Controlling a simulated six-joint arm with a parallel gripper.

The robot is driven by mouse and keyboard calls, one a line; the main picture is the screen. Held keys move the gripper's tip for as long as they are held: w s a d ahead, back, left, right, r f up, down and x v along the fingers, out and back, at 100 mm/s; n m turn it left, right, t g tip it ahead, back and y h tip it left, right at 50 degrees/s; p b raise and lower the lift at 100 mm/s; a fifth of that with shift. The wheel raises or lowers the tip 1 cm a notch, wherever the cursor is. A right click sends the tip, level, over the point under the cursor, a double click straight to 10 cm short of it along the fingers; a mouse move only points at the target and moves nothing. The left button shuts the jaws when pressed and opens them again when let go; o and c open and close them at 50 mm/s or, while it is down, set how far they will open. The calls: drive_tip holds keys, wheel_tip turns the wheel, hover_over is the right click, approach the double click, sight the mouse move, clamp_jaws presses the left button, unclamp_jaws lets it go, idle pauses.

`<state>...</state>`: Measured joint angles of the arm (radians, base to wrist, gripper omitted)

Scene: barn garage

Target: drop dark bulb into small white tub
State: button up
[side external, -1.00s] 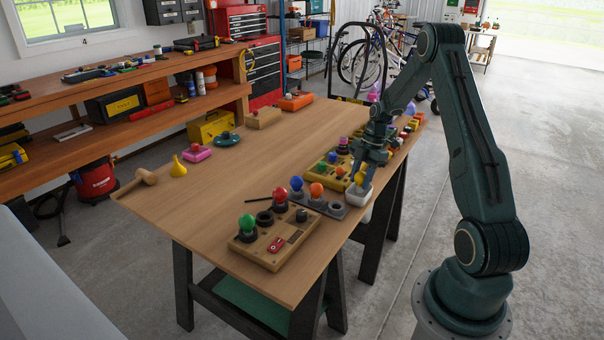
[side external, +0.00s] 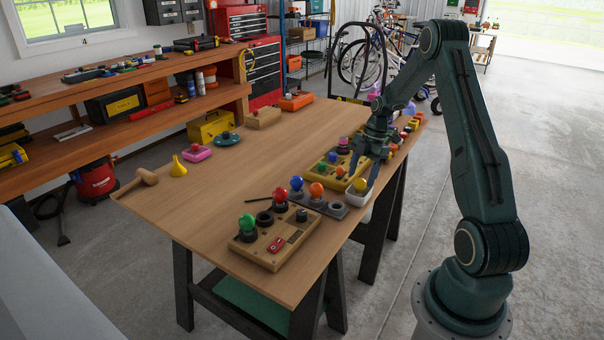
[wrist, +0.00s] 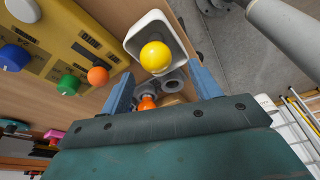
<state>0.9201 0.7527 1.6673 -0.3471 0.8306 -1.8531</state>
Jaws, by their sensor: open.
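The small white tub (side external: 354,200) stands at the right edge of the table; it also shows in the wrist view (wrist: 133,47). A yellow bulb (wrist: 155,56) sits in it. My gripper (side external: 366,172) is open and empty just above the tub. In the wrist view its two blue fingers (wrist: 162,84) are spread wide, with the yellow bulb beyond them. A small dark piece (side external: 302,215) stands on the front wooden box; I cannot tell whether it is a dark bulb or a socket.
The front wooden box (side external: 262,250) also carries a green bulb (side external: 247,222) and a red bulb (side external: 280,195). A grey strip (side external: 335,210) with blue and orange bulbs lies beside the tub. A yellow panel (side external: 325,181) with coloured knobs is behind. The table's middle is clear.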

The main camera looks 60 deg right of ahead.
drive_tip(key=v, duration=1.2)
drive_tip(key=shift+r, duration=0.1)
drive_tip(key=a+r+m+h, duration=0.1)
drive_tip(key=a+r+m, duration=0.1)
drive_tip(key=a+r, duration=0.35)
drive_tip(key=a+r+m+t, duration=0.1)
drive_tip(key=a+r+m, duration=0.15)
drive_tip(key=a, duration=0.65)
drive_tip(key=a+r+m+h, duration=0.1)
drive_tip(key=a+r+m, duration=0.1)
drive_tip(key=a+r, duration=0.45)
drive_tip(key=s+a+f+m+t, duration=0.2)
drive_tip(key=s+a+m, duration=0.5)
drive_tip(key=s+a, duration=0.7)
drive_tip(key=shift+s+a+t+h, duration=0.4)
drive_tip(key=shift+a+t, duration=0.25)
drive_tip(key=shift+t, duration=0.05)
